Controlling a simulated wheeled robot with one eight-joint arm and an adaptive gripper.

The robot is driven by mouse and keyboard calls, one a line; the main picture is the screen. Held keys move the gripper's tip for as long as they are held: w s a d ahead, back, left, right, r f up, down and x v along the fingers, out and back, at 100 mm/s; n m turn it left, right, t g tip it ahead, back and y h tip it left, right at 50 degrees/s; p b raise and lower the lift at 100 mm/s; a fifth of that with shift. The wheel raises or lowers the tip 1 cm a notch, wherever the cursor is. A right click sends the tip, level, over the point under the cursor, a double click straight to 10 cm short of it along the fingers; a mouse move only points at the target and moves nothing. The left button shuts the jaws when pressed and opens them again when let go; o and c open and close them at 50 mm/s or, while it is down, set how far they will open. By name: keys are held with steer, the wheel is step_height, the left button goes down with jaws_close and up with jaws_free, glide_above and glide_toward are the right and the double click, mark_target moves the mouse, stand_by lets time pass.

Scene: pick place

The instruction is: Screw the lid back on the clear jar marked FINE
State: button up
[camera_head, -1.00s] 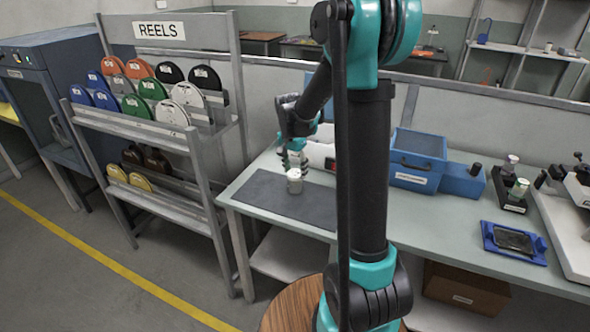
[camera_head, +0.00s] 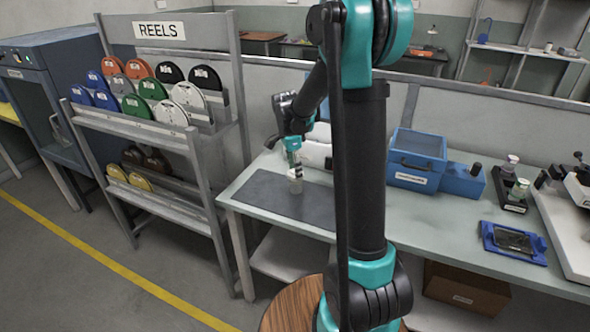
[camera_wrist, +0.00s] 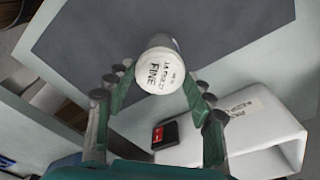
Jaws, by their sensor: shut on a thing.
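The clear jar (camera_head: 295,187) stands upright on the dark grey mat (camera_head: 262,192). My gripper (camera_head: 294,166) points down directly above it. In the wrist view, my gripper (camera_wrist: 158,78) has its teal fingers on either side of the white round lid (camera_wrist: 160,72), shut on it. The lid's face carries black print, with FINE readable. In the wrist view the jar is largely hidden behind the lid. I cannot tell whether lid and jar touch or how far they are threaded.
A white housing (camera_wrist: 238,140) and a small black and red item (camera_wrist: 165,135) lie close to my gripper. A blue box (camera_head: 417,160) stands right on the bench (camera_head: 462,228), beyond my arm. A bottle holder (camera_head: 510,201) and blue tray (camera_head: 514,243) lie farther right. The mat's left part is clear.

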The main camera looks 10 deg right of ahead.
steer(key=shift+m, duration=0.6)
steer(key=m, duration=0.3)
steer(key=shift+w+g, duration=0.1)
steer(key=shift+g, duration=0.2)
steer(key=shift+m, duration=0.6)
steer(key=m, duration=0.3)
steer(key=shift+m, duration=0.5)
steer(key=m, duration=0.4)
steer(key=shift+g+y, duration=0.3)
steer(key=shift+g, duration=0.1)
